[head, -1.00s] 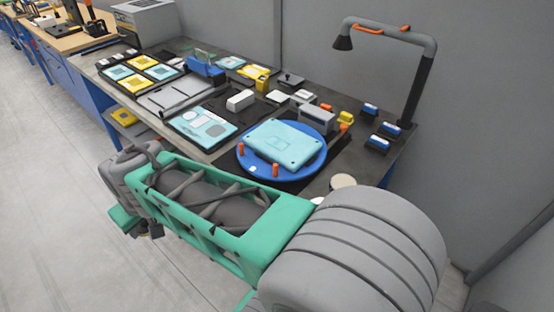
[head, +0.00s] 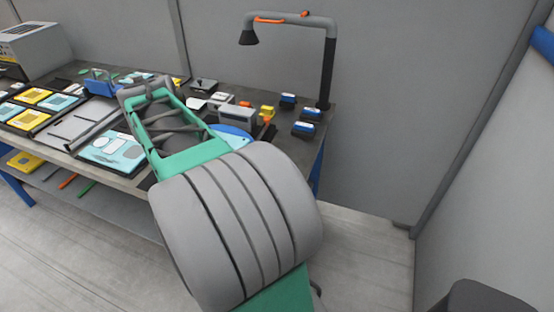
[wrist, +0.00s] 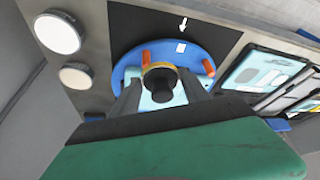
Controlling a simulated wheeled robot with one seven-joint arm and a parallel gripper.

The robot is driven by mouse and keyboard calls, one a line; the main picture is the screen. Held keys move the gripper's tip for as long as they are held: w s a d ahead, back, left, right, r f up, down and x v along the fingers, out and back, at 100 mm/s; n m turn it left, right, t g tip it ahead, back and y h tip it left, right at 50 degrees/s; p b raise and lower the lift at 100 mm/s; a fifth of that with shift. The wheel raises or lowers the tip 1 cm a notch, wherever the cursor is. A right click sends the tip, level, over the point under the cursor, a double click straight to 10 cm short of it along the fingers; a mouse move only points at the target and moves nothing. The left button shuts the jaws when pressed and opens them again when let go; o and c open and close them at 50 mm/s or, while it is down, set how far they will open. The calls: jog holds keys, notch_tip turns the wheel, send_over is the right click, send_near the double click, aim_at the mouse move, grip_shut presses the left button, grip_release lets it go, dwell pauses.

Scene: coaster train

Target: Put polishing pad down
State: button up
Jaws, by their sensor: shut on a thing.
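My gripper (wrist: 161,84) is shut on the polishing pad (wrist: 159,94), a small piece with a black knob and a yellowish rim, in the wrist view. The pad is in front of the blue round turntable (wrist: 130,66), which has orange pegs and a light teal case (wrist: 180,97) on it. I cannot tell whether the pad touches the case. In the head view my arm hides the gripper and the pad, and only part of the turntable (head: 232,131) shows.
Two white round discs (wrist: 57,33) (wrist: 77,76) lie left of the turntable in the wrist view. The workbench (head: 130,183) carries trays of parts, a blue holder (head: 98,82), a grey box (head: 238,115), small blue-and-white blocks (head: 312,112) and a lamp (head: 330,60).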

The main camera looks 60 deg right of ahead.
jog(key=s+d+m+g+b, duration=0.1)
jog(key=s+d+m+g, duration=0.1)
jog(key=s+d+m, duration=0.55)
jog(key=s+d+m+g+b, duration=0.15)
jog(key=s+d, duration=0.25)
jog(key=d, duration=0.6)
jog(key=shift+m+h, duration=0.3)
jog(key=s+d+f, duration=0.1)
jog(key=d+f, duration=0.2)
jog(key=d, duration=0.1)
jog(key=s+d+f+p, duration=0.1)
jog(key=d+f, duration=0.2)
jog(key=d, duration=0.1)
jog(key=d+f, duration=0.3)
jog(key=d, duration=0.1)
jog(key=shift+s+f+p, duration=0.1)
jog(key=shift+s+p, duration=0.2)
jog(key=shift+s, duration=0.1)
jog(key=f, duration=0.3)
jog(key=shift+d+f+p, duration=0.2)
jog(key=shift+f+p, duration=0.1)
jog(key=shift+p, duration=0.1)
jog(key=shift+f, duration=0.15)
jog(key=o, duration=1.3)
